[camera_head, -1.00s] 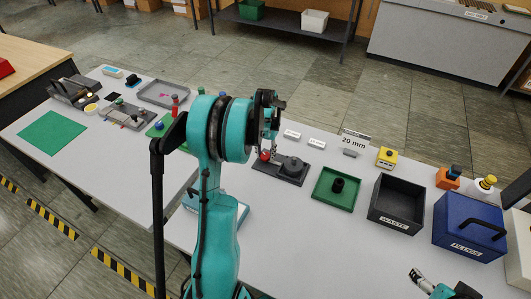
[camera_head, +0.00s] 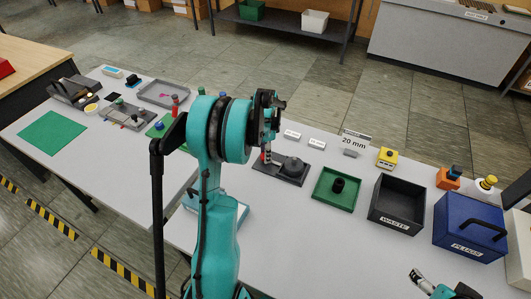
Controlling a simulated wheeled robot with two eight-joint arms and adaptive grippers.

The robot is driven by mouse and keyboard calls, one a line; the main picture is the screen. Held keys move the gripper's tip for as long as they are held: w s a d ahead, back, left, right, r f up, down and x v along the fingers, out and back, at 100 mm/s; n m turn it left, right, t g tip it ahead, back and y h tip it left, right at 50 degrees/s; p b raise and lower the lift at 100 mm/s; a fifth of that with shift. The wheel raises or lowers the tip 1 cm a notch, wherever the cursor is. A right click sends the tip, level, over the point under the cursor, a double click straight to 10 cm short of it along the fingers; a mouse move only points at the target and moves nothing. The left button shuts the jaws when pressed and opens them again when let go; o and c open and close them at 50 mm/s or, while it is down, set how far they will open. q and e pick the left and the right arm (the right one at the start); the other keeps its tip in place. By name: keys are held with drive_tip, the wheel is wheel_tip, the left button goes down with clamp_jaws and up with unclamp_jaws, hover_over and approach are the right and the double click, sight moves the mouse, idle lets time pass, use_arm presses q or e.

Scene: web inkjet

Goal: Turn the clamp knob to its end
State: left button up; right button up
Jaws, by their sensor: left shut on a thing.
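A dark grey fixture plate (camera_head: 297,179) lies on the white table, with a round dark part (camera_head: 291,166) on top. A small red knob (camera_head: 265,157) stands at its left end, mostly hidden behind my fingers. My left gripper (camera_head: 267,148) points down over that end and is shut on the red knob. How far the knob is turned cannot be seen. My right gripper (camera_head: 418,278) is low at the right, away from the fixture; its jaw opening is too small to judge.
Right of the fixture stand a green tray (camera_head: 325,202) with a black piece, a black waste bin (camera_head: 378,219) and a blue plugs box (camera_head: 458,240). Small labels and a 20 mm sign (camera_head: 354,141) stand behind.

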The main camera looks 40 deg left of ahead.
use_arm(q)
drive_tip(key=shift+m, duration=1)
drive_tip(key=o, duration=1.2)
drive_tip(key=shift+c, duration=0.2)
wheel_tip(320, 180, up, 12)
drive_tip(key=shift+d, duration=0.1)
